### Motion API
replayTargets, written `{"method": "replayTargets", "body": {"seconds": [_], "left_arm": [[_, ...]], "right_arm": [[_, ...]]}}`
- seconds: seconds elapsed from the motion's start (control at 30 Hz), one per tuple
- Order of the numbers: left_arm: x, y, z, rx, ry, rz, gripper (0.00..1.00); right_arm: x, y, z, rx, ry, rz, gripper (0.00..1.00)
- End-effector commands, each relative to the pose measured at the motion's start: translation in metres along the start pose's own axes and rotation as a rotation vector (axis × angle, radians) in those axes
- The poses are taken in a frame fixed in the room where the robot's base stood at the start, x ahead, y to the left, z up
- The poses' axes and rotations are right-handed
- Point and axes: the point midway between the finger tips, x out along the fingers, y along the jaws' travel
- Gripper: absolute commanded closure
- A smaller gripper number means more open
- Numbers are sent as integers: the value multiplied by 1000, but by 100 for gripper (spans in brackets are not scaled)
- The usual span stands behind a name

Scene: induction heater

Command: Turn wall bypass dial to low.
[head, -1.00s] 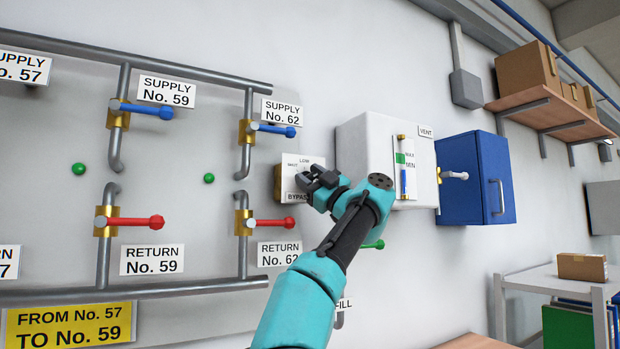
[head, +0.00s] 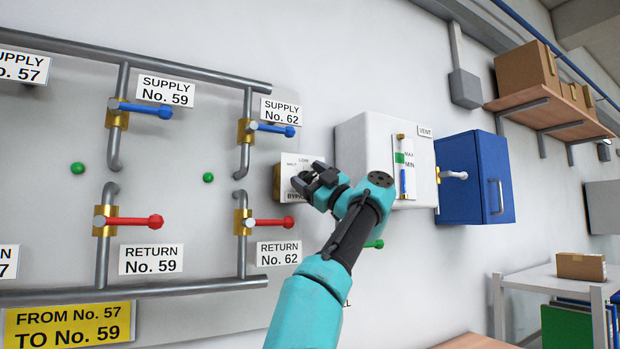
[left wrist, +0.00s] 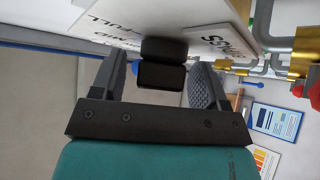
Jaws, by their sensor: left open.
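The wall bypass box (head: 286,181) is small, with a white face lettered LOW at the top and BYPASS at the bottom. My left gripper (head: 310,177) is open in front of its face and covers the middle and right of it. In the left wrist view the black dial (left wrist: 162,65) stands out from the white label plate (left wrist: 213,40), between the open fingers, with a gap visible on each side. I cannot tell which mark the dial points to. The dial is hard to separate from the dark fingers in the head view. My right gripper is not in view.
A white tank (head: 372,148) with a level gauge is on the wall just right of the gripper. Blue (head: 272,129) and red (head: 270,222) valve handles are close on the left. A blue cabinet (head: 470,180) is farther right.

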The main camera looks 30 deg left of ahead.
Motion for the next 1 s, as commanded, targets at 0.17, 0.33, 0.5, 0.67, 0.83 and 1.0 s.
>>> {"method": "replayTargets", "body": {"seconds": [0.17, 0.33, 0.5, 0.67, 0.83, 1.0], "left_arm": [[-2, 0, 0, 1, -1, 1, 32], [-11, 1, 0, 1, -2, 2, 32], [-25, 0, 0, 2, -1, 2, 32], [-48, 1, 0, 1, -2, 4, 32], [-77, 1, 0, 0, -2, 3, 32], [-109, 1, 0, 0, -1, 4, 32]], "right_arm": [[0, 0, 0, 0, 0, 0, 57], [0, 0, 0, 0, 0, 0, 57], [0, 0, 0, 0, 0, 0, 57], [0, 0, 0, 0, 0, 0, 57], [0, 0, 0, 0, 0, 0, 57], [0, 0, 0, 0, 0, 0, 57]]}}
